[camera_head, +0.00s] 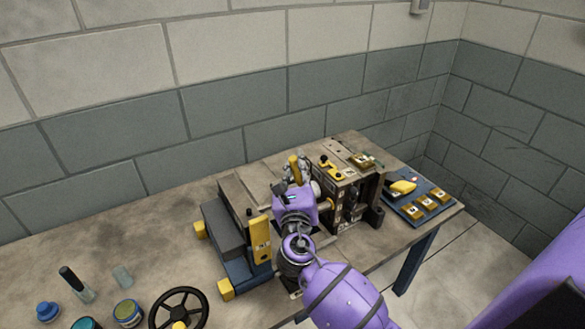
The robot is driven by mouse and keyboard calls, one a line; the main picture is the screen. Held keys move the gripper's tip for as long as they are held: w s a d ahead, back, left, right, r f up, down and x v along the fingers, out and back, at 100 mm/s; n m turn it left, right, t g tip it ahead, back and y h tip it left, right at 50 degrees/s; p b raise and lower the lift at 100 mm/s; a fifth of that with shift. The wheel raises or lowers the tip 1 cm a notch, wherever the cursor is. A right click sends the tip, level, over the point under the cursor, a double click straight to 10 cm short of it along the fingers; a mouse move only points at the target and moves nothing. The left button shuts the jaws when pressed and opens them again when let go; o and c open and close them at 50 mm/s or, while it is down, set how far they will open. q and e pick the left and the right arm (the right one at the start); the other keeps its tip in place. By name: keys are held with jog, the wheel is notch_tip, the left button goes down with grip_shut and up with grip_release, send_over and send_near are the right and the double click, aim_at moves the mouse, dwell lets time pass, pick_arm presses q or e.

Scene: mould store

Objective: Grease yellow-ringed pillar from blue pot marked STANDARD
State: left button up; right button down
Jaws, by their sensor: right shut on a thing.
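My right gripper (297,172) is over the mould on the bench, its purple wrist in front of the mould's middle. It is shut on a small yellow piece (294,166), mostly hidden by the fingers. The open mould has a left half (228,225) with a yellow bar and a right half (352,190) with pillars facing the gap. A yellow band (328,205) shows on one pillar, partly behind my wrist. Front left stand a blue pot (47,311), a teal-topped pot (87,323) and a blue pot with a yellowish band (128,312). Their markings are unreadable. My left gripper is out of view.
A black handwheel (178,308) is at the front edge. A dark-handled tool (72,280) and a small greyish piece (122,276) are near the pots. A blue board (420,205) with yellow pieces lies at the right end. The bench (120,235) is clear at centre left.

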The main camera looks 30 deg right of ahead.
pick_arm(q)
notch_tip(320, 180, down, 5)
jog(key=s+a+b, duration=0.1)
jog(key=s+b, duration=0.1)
jog(key=b, duration=0.3)
pick_arm(e)
jog(key=d+f, duration=0.6)
jog(key=d, duration=0.2)
jog(key=a+r+p, duration=0.1)
jog(key=a, duration=0.1)
jog(key=a+r+p, duration=0.1)
jog(key=a+r, duration=0.1)
jog(key=a, duration=0.1)
jog(key=a+r+p, duration=0.1)
jog(key=a+p, duration=0.1)
jog(key=shift+a+r, duration=0.25)
jog(key=shift+a, duration=0.4)
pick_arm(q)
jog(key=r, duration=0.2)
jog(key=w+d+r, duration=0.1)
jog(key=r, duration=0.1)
pick_arm(e)
jog(key=shift+a, duration=0.2)
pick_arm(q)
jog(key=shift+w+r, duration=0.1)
